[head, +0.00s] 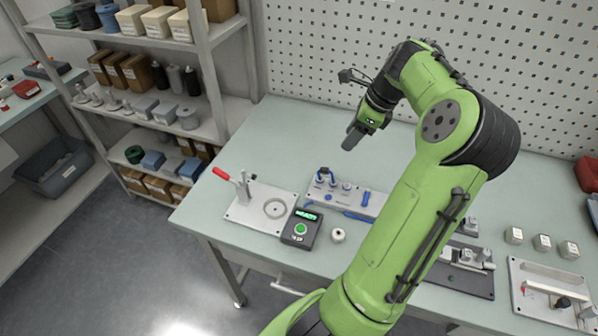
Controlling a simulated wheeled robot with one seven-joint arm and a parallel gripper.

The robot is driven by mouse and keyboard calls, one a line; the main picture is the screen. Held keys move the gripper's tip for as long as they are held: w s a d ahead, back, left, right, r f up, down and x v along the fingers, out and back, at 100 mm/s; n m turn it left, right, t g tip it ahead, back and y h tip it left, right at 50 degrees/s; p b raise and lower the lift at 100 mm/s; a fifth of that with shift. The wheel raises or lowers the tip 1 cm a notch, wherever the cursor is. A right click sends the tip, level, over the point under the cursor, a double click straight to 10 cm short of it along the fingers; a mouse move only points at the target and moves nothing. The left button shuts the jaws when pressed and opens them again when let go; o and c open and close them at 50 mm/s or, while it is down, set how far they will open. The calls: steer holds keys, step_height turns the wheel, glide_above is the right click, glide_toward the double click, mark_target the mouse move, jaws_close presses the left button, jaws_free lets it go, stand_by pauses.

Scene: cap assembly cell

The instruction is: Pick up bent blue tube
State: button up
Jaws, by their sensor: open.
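A grey fixture plate (341,206) lies on the pale green table, left of my arm. A short straight blue piece (366,198) stands farther right on the plate. A longer blue strip (358,216) lies along its front edge. My gripper (349,141) is above the table, behind and up-right of the bent piece, pointing down. It is open and apart from the plate, with nothing visible in it.
A clamp plate with a red handle (221,173) stands left of the fixture. My arm hides part of the table. The table behind the fixture is clear.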

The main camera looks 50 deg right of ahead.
mark_target(326, 169)
steer(key=b+x, duration=0.4)
steer(key=x, duration=1.1)
steer(key=shift+w+d+f, duration=0.1)
steer(key=shift+w+f, duration=0.05)
steer(key=shift+f, duration=0.2)
steer(key=shift+r, duration=0.1)
jaws_close()
